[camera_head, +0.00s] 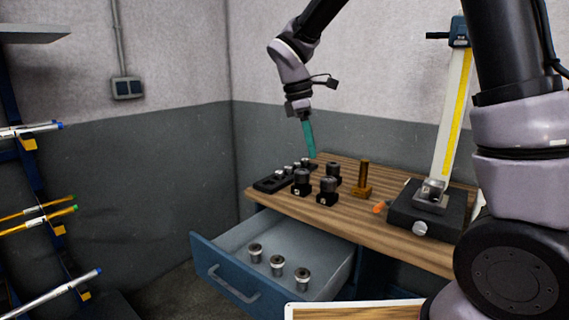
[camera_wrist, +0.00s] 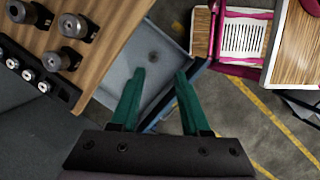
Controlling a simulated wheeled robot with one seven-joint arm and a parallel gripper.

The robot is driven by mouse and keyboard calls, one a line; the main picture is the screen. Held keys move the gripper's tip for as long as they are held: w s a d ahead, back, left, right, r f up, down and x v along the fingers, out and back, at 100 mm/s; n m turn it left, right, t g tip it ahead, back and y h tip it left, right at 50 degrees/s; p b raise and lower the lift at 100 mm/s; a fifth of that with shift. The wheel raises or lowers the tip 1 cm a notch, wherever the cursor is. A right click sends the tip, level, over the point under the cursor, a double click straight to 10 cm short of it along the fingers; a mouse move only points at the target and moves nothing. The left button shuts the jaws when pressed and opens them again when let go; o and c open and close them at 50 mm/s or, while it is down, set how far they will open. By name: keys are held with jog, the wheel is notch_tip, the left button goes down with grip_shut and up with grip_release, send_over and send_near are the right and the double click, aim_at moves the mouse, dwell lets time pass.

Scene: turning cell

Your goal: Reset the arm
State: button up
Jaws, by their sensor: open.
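My gripper (camera_head: 309,138) hangs above the back left of the wooden workbench (camera_head: 330,216), its teal fingers pointing down. In the wrist view my gripper (camera_wrist: 160,85) shows two teal fingers spread apart with nothing between them. My arm reaches in from the upper right of the head view. Below the gripper stand several dark cylindrical holders (camera_head: 327,190) and a black rack (camera_head: 272,184) with small metal parts. The gripper appears apart from all of them.
A blue drawer (camera_head: 225,283) is pulled open, with three metal parts (camera_head: 278,265) inside. A brass post (camera_head: 363,178) and a height gauge (camera_head: 453,110) on a dark block stand on the bench. A rack with rods (camera_head: 38,218) is at the left.

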jog(key=s+d+r+m+t+y, duration=0.2)
jog(key=s+d+r+m+t, duration=0.1)
jog(key=s+d+r+m, duration=0.3)
jog(key=s+d+r+m+t+y, duration=0.2)
jog(key=s+d+r+m, duration=0.4)
jog(key=s+d+m, duration=0.3)
jog(key=shift+s+d+m+t+y, duration=0.4)
jog(key=shift+d+m+t, duration=0.85)
jog(key=shift+m, duration=1.85)
jog(key=shift+d+r+g, duration=0.1)
jog(key=shift+d+g, duration=0.25)
